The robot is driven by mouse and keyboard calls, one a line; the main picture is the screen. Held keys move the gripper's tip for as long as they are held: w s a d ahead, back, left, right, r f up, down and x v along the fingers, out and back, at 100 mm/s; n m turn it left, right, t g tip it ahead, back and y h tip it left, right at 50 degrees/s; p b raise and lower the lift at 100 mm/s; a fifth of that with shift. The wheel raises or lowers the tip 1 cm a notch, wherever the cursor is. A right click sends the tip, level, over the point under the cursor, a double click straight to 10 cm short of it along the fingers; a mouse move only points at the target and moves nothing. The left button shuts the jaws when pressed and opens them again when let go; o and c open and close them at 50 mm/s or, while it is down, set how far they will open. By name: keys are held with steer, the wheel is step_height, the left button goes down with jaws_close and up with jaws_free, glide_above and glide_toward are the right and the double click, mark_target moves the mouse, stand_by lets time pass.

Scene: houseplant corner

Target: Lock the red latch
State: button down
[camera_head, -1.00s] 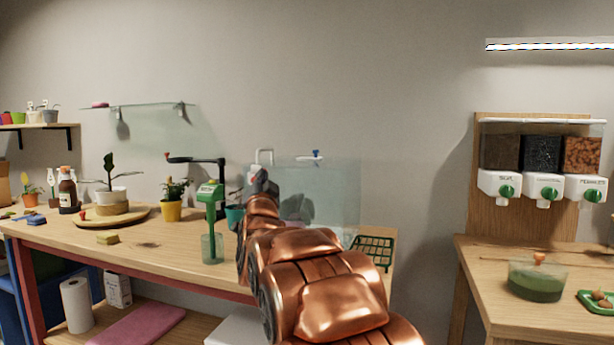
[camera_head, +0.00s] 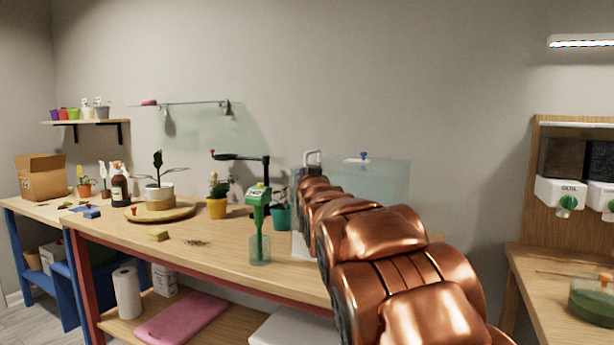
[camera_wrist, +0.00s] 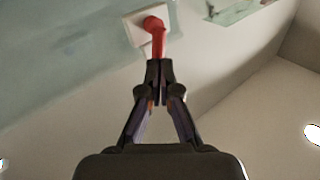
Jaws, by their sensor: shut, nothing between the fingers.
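The red latch (camera_wrist: 154,28) shows at the top of the wrist view, a red bent handle on a square white plate (camera_wrist: 134,30). My gripper (camera_wrist: 158,66) is shut and empty, with its fingertips just below the red handle's lower end. I cannot tell whether they touch it. In the head view my copper-coloured arm reaches toward the back of the workbench, and the latch cannot be made out there.
The workbench (camera_head: 203,244) carries a green stand (camera_head: 258,212), a yellow pot (camera_head: 217,207) and a round wooden tray (camera_head: 133,212). A clear panel (camera_head: 385,185) with a blue-knobbed fitting (camera_head: 363,157) stands behind my arm. Dispensers (camera_head: 562,193) hang at the right.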

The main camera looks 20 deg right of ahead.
steer(key=v, duration=1.3)
steer(key=shift+s+a+f, duration=0.25)
steer(key=shift+a+f, duration=0.05)
steer(key=shift+f, duration=0.1)
